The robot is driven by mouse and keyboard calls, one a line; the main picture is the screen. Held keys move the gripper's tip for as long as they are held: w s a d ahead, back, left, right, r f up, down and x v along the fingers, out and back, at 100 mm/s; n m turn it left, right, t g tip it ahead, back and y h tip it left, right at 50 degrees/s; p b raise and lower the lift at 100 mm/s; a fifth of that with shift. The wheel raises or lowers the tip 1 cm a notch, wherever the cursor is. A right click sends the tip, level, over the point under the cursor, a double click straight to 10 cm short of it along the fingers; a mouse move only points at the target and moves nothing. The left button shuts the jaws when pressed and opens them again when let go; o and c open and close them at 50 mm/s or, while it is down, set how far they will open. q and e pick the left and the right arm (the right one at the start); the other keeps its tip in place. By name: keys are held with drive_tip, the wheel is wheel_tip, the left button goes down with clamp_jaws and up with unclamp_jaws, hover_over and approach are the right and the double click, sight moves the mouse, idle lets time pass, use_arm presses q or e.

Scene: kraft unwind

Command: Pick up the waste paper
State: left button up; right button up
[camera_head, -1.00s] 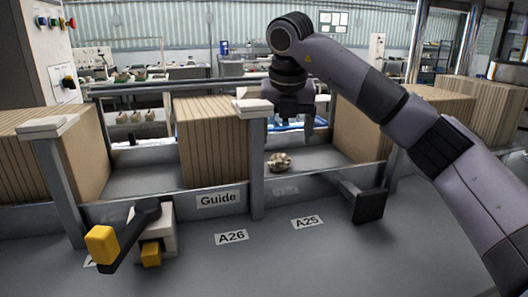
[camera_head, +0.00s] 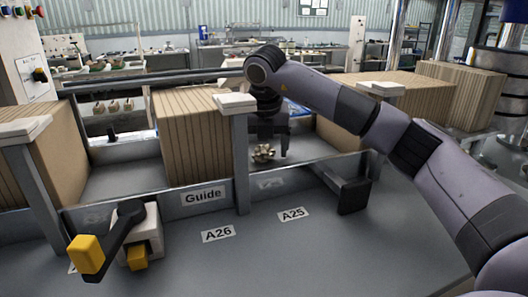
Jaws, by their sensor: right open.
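The waste paper (camera_head: 264,153) is a small crumpled beige ball. It lies on the grey floor of the bay behind the low front wall, just right of the middle post. My right gripper (camera_head: 268,153) points down over it, with its fingers apart and the paper showing between or just in front of them. I cannot tell whether the fingers touch the paper. My left gripper is not in view.
Stacks of brown board (camera_head: 194,135) stand left of the bay, and another stack (camera_head: 338,135) stands to its right. A grey post (camera_head: 241,165) rises close to the gripper. A yellow-ended lever (camera_head: 86,255) sticks out at front left.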

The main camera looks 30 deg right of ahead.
drive_tip(key=c, duration=1.1)
drive_tip(key=shift+r, duration=0.15)
